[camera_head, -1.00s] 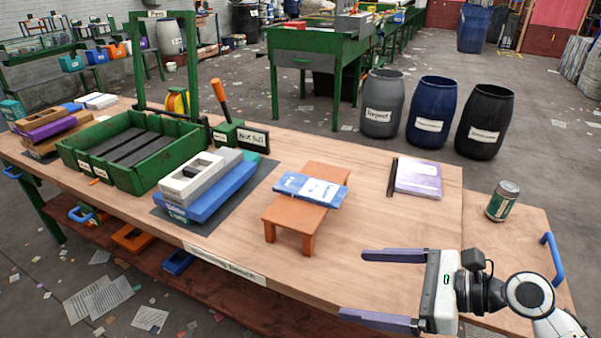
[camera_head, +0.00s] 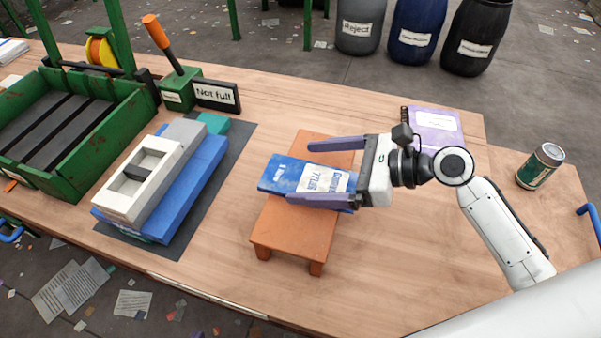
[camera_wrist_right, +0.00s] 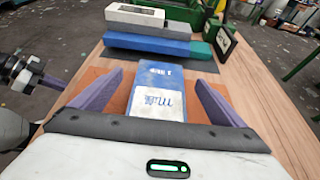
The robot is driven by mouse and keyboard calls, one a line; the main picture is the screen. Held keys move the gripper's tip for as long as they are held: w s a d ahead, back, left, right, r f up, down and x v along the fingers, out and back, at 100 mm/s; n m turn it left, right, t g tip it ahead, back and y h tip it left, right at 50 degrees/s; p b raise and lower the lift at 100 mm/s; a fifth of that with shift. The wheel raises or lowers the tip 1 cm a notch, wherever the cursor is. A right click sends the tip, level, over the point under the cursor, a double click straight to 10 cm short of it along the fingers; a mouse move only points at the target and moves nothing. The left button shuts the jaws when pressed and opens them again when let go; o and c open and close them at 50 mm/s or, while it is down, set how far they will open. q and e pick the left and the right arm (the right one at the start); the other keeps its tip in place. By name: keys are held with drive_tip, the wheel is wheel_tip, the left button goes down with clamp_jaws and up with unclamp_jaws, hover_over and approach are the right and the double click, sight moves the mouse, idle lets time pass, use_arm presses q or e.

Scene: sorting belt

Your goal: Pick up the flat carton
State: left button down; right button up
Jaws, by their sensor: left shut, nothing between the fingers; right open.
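The flat carton (camera_head: 322,178) is blue with a white printed label and lies flat across a small orange stand (camera_head: 285,228). It also shows in the right wrist view (camera_wrist_right: 156,100), lengthwise between the fingers. My right gripper (camera_head: 300,172) is open, with one purple finger on each side of the carton. In the right wrist view, my right gripper (camera_wrist_right: 158,80) shows gaps between both fingers and the carton. My left gripper (camera_wrist_right: 42,76) shows small at the left edge of the right wrist view, empty; it is outside the head view.
A stack of white, grey and blue boxes (camera_head: 192,178) sits on a dark mat to the left. Beyond are a green tray (camera_head: 98,150) and a "Not full" sign (camera_head: 216,95).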

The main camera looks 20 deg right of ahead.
sight(276, 171)
drive_tip(key=x, duration=0.6)
drive_tip(key=shift+d, duration=0.1)
drive_tip(key=c, duration=1.1)
